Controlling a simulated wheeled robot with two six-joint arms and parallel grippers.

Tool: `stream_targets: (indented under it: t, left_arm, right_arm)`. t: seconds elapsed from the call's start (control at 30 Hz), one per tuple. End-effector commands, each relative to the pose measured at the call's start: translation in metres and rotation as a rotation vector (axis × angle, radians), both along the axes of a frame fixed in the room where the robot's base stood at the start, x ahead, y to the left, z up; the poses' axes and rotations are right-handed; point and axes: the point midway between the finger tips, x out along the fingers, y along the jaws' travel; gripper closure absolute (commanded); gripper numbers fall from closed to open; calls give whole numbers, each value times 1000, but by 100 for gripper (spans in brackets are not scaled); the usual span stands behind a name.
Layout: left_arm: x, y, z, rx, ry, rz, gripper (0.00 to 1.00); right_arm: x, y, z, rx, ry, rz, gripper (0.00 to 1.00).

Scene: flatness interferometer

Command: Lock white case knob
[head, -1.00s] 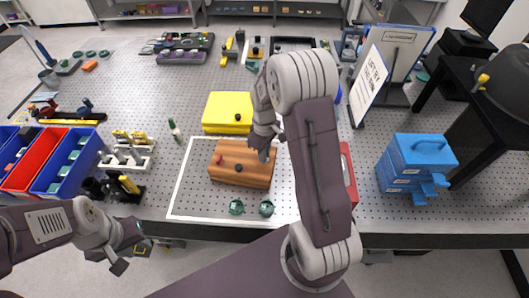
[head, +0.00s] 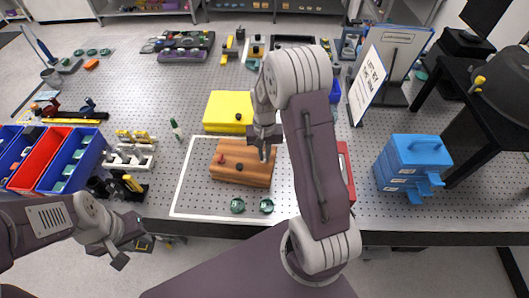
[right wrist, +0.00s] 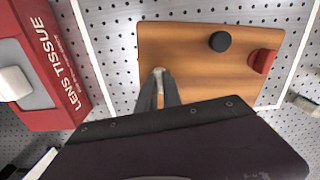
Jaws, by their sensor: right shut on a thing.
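The wooden case (head: 230,178) lies flat inside a white outline on the perforated table in the head view. It carries a red knob (head: 221,160) and a black knob (head: 239,167); both also show in the right wrist view, red (right wrist: 262,61) and black (right wrist: 220,41). My right gripper (head: 263,153) is down at the right part of the case. In the right wrist view its fingers (right wrist: 159,78) are closed around the small white knob (right wrist: 158,70), mostly hidden between them. My left gripper (head: 131,256) is open and empty, off the table's front edge.
A yellow case (head: 228,107) lies just behind the wooden case. Two green round parts (head: 237,205) lie in front of it. A red lens tissue box (right wrist: 36,70) stands beside the case. Blue stacked boxes (head: 412,165) stand at the right.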

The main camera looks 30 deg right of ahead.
Motion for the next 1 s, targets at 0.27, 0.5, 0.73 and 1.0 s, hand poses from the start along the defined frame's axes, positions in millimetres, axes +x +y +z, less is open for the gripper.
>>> stream_targets:
  t: [0.27,0.5,0.73,1.0]
  left_arm:
    - [0,0,4,0,0,0,68]
    - [0,0,5,0,0,0,68]
    - [0,0,5,0,0,0,68]
    - [0,0,5,0,0,0,68]
  right_arm:
    - [1,0,1,-2,-4,-150,100]
    - [1,0,1,-2,-4,-211,100]
    - [1,0,1,-2,-4,-225,100]
    - [1,0,1,-2,-4,-225,100]
